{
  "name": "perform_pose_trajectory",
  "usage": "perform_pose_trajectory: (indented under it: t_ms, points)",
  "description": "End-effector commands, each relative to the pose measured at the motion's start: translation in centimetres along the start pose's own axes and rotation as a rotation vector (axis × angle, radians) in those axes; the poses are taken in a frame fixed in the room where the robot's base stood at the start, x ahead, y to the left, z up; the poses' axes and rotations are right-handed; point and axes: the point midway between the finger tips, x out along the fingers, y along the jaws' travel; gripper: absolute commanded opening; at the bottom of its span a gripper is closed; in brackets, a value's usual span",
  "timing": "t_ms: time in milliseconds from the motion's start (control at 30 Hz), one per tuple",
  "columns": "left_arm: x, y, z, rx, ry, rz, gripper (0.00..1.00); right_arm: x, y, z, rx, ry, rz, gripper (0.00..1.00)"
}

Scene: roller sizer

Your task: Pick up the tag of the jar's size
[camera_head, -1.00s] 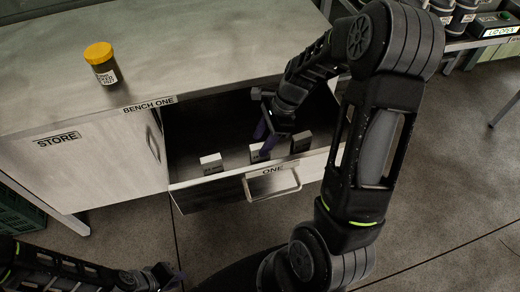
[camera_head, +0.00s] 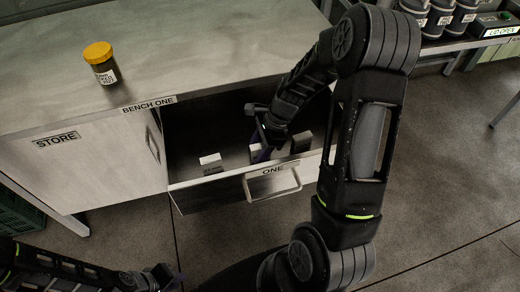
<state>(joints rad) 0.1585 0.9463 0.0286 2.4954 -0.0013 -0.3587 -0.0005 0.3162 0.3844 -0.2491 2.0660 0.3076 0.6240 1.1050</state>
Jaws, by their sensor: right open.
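The jar (camera_head: 102,67), dark with a yellow lid and a white label, stands upright on the bench top. The label print is too small to read surely. In the open drawer are three small tags: a left one with a white top (camera_head: 210,162), a middle one (camera_head: 255,150) and a dark right one (camera_head: 301,142). My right gripper (camera_head: 263,150) is open, low in the drawer at the middle tag and partly hiding it. I cannot tell whether it touches the tag. My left gripper (camera_head: 172,280) is at the bottom edge, its jaws unclear.
The drawer (camera_head: 228,185) marked ONE stands out from the bench (camera_head: 200,45) marked BENCH ONE. A cupboard door (camera_head: 85,160) marked STORE is at its left. Several dark jars (camera_head: 440,18) and a lit display (camera_head: 495,31) are on a rack at top right.

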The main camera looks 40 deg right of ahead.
Motion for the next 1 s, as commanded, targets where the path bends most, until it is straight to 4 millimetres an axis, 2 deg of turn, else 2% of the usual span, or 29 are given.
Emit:
perform_pose_trajectory:
  t_ms: [167,733,1000]
  points:
    - [0.00,0.00,0.00,0.000,0.000,0.000,0.20,-0.02,-0.01,0.01,0.000,0.000,0.000,0.46]
    - [0.00,0.00,0.00,0.000,0.000,0.000,0.20,-0.02,-0.01,0.00,0.000,0.000,0.000,0.00]
    - [0.00,0.00,0.00,0.000,0.000,0.000,0.20,-0.02,-0.01,0.01,0.000,0.000,0.000,0.00]
